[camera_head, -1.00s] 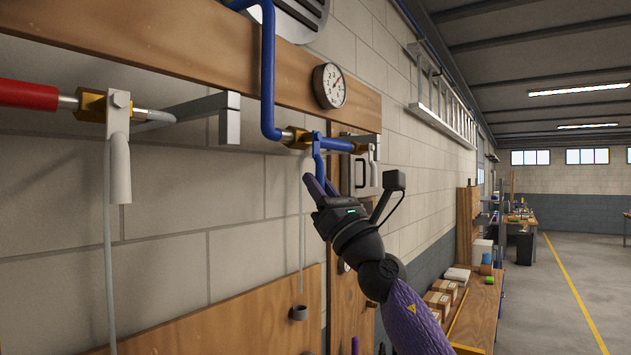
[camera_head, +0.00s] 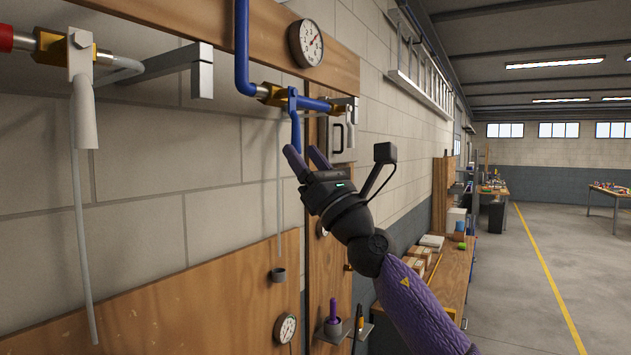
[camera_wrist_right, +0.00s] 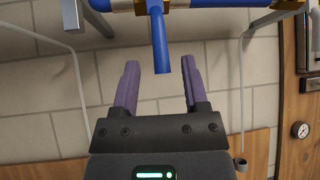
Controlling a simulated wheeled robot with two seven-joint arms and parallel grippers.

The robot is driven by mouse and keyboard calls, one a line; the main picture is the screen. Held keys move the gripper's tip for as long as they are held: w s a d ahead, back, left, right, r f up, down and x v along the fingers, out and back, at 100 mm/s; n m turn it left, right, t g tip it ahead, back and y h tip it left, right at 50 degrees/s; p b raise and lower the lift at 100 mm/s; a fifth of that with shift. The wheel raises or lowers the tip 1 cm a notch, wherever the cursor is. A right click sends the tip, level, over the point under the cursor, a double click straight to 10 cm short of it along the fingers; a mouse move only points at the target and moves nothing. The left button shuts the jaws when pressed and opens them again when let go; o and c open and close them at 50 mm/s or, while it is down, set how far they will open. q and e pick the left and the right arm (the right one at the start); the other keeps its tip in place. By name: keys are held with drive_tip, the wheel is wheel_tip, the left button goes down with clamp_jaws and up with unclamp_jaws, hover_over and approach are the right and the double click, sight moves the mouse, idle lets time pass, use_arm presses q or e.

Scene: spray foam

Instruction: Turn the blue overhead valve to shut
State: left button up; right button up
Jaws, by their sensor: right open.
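The blue overhead valve has a brass body (camera_head: 272,95) on a blue pipe, under the wooden beam. Its blue lever handle (camera_head: 295,130) hangs down from it. In the right wrist view the blue handle (camera_wrist_right: 160,45) reaches down toward the gap between the fingers. My right gripper (camera_head: 308,158) is open, just below the handle's lower end. It also shows in the right wrist view (camera_wrist_right: 158,85) with both purple fingers apart and nothing clearly between them. My left gripper is not in view.
A second valve with a light grey handle (camera_head: 84,115) hangs at the left on a red-sleeved pipe. A grey bracket (camera_head: 200,71) sticks out between the valves. A gauge (camera_head: 306,43) sits on the beam (camera_head: 160,35). The aisle at the right is open.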

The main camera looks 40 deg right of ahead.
drive_tip(key=b+v, duration=0.3)
drive_tip(key=v, duration=0.3)
drive_tip(key=shift+s+f, duration=0.2)
drive_tip(key=shift+s, duration=0.05)
